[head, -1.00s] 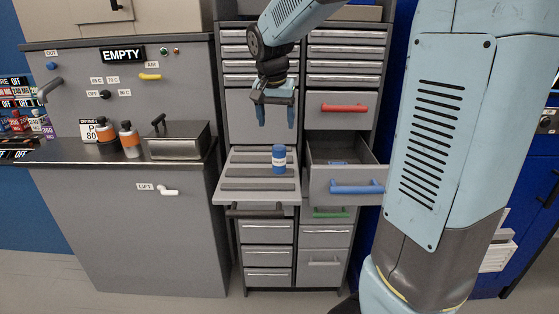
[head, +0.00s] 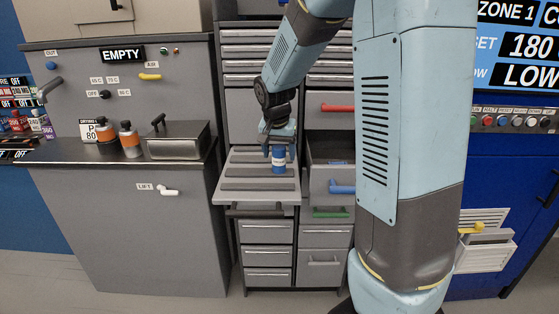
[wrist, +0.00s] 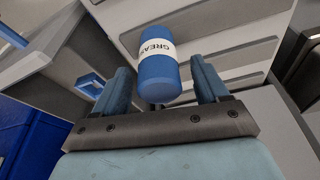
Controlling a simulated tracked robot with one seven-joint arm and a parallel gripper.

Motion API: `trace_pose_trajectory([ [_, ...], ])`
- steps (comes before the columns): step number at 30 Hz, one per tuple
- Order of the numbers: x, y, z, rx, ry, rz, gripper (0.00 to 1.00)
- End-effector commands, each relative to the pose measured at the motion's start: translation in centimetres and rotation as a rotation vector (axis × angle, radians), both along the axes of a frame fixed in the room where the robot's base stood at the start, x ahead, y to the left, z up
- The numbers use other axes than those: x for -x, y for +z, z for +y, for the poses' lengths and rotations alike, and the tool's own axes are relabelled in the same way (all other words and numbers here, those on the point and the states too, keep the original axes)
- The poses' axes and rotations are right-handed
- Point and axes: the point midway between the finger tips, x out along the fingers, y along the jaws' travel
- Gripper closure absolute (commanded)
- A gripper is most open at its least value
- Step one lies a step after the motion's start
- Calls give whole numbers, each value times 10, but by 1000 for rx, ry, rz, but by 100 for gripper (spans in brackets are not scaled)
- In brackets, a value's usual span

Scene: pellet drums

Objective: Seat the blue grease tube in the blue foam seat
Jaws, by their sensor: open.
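The blue grease tube (head: 279,166) with a white label stands upright on the ribbed grey pull-out shelf (head: 235,184). My gripper (head: 279,150) is open just above it, fingers pointing down and partly hiding its top. In the wrist view the tube (wrist: 158,78) shows between the two blue fingers (wrist: 163,84), with gaps on both sides. A small blue patch (head: 338,162) shows inside the open drawer right of the shelf; it may be the blue foam seat, but its shape is unclear, partly hidden by my arm.
The open drawer has a blue handle (head: 341,187). A red handle (head: 335,107) is on the drawer above it and a green handle (head: 329,212) below. A counter at left holds orange-banded bottles (head: 130,139) and a metal box (head: 178,140).

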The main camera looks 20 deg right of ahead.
Motion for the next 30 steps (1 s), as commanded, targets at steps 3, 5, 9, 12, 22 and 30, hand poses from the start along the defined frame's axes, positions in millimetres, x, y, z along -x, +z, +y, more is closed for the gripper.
trace_pose_trajectory([
  [3, -1, -7, -1, 0, 0, 0, 26],
  [5, -2, -8, -1, 0, 0, 0, 26],
  [9, -2, -7, -1, 0, 0, 0, 26],
  [12, -2, -7, -1, 0, 0, 0, 33],
  [22, -2, -7, 0, -1, 1, 0, 65],
  [30, -2, -7, 0, -1, 1, 0, 86],
])
